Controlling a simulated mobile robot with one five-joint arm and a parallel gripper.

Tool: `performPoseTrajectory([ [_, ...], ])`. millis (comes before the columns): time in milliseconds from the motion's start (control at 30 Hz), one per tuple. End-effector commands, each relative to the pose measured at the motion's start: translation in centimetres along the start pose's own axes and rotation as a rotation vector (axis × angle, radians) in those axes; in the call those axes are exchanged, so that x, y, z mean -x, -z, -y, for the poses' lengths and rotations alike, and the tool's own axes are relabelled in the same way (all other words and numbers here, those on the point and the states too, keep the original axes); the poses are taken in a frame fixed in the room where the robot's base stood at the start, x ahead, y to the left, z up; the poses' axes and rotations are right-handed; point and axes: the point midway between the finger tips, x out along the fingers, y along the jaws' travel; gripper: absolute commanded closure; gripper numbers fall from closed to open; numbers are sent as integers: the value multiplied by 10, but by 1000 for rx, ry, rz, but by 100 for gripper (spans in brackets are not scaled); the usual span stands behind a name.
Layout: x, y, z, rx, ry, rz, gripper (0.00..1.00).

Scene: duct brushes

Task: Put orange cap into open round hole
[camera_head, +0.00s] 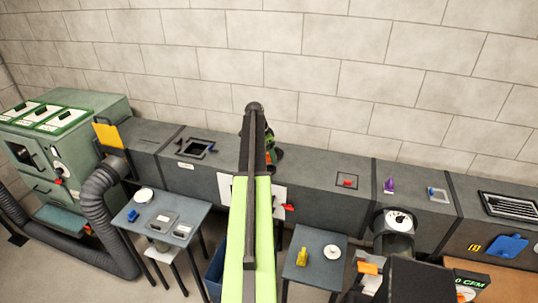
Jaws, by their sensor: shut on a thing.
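My arm reaches forward over the duct and hides what lies behind it. My gripper (273,150) shows only in part, to the right of the arm's dark end, over the top of the grey duct (318,166). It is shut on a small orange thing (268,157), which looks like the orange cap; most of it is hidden. The open round hole cannot be made out; the arm covers part of the duct top there. I cannot tell whether the cap touches the duct.
A square opening (198,148) is in the duct top to the left. A round stub with a white dial (399,221) stands right. Small tables (188,216) (304,281) stand in front. A purple piece (389,185) sits on the duct. A green cabinet (80,165) is far left.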

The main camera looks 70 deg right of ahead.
Motion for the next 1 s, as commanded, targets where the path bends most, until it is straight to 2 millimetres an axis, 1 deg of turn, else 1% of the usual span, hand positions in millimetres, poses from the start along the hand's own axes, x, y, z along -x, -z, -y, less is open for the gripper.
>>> performPoseTrajectory([
  [67, -5, -2, 0, 6, 2, 0, 73],
  [267, -3, -1, 0, 6, 2, 0, 73],
  [467, -8, -2, 0, 6, 2, 0, 73],
  [1000, -43, -12, 0, 6, 2, 0, 73],
])
